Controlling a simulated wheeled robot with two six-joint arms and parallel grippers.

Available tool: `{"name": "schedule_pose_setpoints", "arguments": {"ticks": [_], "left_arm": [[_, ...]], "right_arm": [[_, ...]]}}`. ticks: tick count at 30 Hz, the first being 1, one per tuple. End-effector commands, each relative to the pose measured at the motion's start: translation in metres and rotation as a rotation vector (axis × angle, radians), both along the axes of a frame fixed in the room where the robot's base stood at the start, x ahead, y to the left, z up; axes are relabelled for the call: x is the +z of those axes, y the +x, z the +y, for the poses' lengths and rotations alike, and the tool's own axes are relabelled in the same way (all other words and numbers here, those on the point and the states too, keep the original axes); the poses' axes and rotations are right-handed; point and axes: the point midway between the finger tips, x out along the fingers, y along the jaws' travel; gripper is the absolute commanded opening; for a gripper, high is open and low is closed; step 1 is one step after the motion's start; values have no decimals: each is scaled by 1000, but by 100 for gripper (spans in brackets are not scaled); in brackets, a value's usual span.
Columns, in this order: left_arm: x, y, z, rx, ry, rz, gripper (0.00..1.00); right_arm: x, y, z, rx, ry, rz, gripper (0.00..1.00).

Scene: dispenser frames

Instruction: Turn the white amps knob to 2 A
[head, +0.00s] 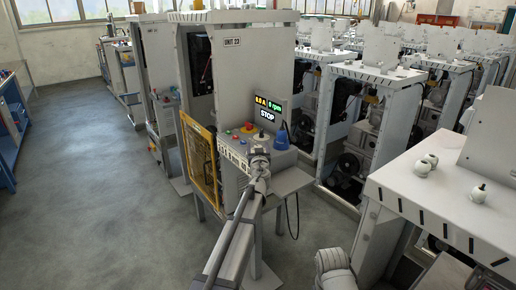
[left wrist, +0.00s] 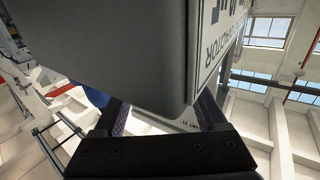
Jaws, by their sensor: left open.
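The control panel (head: 255,136) of the unit marked UNIT 23 carries small coloured buttons and knobs. I cannot pick out the white amps knob; my gripper covers part of the panel front. The display (head: 268,107) shows a yellow amps figure too small to read surely, a green 0 rpm and STOP. My left gripper (head: 259,153) is at the panel's front edge, in front of the buttons. I cannot tell contact.
A yellow-framed guard door (head: 199,160) is left of the panel. A blue object (head: 282,138) stands at the panel's right end, with a dark cable hanging below. More white units (head: 370,100) crowd the right side. The grey floor (head: 85,190) at left is clear.

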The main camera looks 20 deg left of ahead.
Motion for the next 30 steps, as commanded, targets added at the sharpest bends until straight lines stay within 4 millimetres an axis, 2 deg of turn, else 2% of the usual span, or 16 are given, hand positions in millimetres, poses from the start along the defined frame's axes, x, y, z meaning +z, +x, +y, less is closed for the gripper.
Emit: {"name": "schedule_pose_setpoints", "arguments": {"ticks": [6,25,30], "left_arm": [[0,0,0,0,0,0,72],[0,-1,0,0,0,0,1],[0,-1,0,1,0,0,0]], "right_arm": [[0,0,0,0,0,0,50],[0,0,0,0,0,0,50],[0,0,0,0,0,0,50]]}}
